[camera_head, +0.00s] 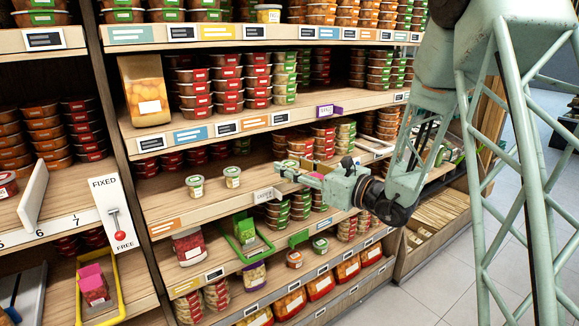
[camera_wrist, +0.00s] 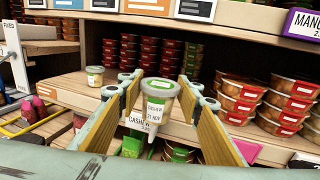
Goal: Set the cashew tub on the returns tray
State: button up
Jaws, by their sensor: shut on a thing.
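My gripper (camera_head: 283,170) reaches left in front of the middle shelf. In the wrist view its two fingers (camera_wrist: 158,88) stand on either side of the cashew tub (camera_wrist: 160,91), a small clear tub with a pale, green-rimmed lid and a white label, and are shut on it. The tub looks upright, at the shelf's front edge. In the head view it is hard to make out at my gripper. No readable label marks either as the returns tray.
Two similar small tubs (camera_head: 195,186) and (camera_head: 232,177) stand on the middle shelf, left of my gripper. A CASHEW tag (camera_head: 265,195) hangs on its edge. Stacked tubs crowd the shelf above. A FIXED/FREE lever panel (camera_head: 110,210) juts out at left.

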jog(key=s+d+f, duration=0.2)
jog(key=d+f, duration=0.4)
jog(key=f, duration=0.4)
jog(key=s+d+f+g, duration=0.1)
jog(key=s+d+f, duration=0.1)
jog(key=d+f, duration=0.5)
jog(key=s+d+f+n+y, duration=0.1)
jog(key=d+f, duration=0.5)
jog(key=f, duration=0.9)
jog(key=shift+s+d+f, duration=0.15)
jog(key=shift+s+d, duration=0.25)
jog(key=shift+s, duration=0.3)
jog(key=shift+s+a, duration=0.1)
